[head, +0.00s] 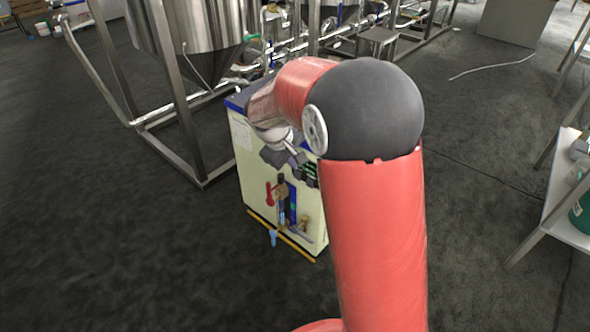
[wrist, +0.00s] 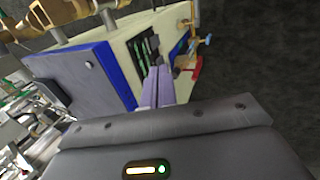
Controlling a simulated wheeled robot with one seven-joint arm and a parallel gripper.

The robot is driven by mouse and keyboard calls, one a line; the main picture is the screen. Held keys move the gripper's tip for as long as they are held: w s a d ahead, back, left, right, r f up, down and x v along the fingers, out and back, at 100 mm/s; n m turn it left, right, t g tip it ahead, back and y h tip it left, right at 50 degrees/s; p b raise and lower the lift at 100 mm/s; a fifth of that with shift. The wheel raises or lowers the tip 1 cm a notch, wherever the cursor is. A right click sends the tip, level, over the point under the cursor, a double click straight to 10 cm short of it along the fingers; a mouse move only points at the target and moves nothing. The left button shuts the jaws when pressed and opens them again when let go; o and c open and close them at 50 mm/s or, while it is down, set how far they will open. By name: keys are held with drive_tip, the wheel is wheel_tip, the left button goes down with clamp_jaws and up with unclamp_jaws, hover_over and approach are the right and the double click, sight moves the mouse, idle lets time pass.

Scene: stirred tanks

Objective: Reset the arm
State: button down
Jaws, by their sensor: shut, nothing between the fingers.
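My gripper (wrist: 158,70) is shut and empty in the wrist view, its two grey fingers side by side. Its tips point toward the front face of a cream and blue cabinet (wrist: 124,46), near a dark panel with green parts. I cannot tell whether they touch it. In the head view my red arm reaches out to the same cabinet (head: 247,180), and my gripper (head: 297,159) is small and partly hidden at its upper front. The arm covers the cabinet's upper right side.
A red handle (head: 269,193), brass fittings and a blue handle (head: 273,238) stick out from the cabinet front. Steel tanks (head: 195,35) on a metal frame stand behind. A white shelf (head: 566,226) is at the right. Dark floor (head: 110,240) is clear at the left.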

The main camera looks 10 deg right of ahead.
drive_tip(key=shift+a+r, duration=0.1)
drive_tip(key=shift+r, duration=0.2)
drive_tip(key=s+d+r+m+t+y, duration=0.1)
drive_tip(key=s+r+m, duration=0.1)
drive_tip(key=s+r, duration=0.4)
drive_tip(key=s+d+r+m+y, duration=0.15)
drive_tip(key=s+r, duration=0.25)
drive_tip(key=s, duration=0.5)
drive_tip(key=s+m+t+y, duration=0.1)
drive_tip(key=s+m, duration=0.2)
drive_tip(key=s, duration=1.1)
drive_tip(key=shift+a+m+t, duration=0.3)
drive_tip(key=shift+a+m, duration=0.05)
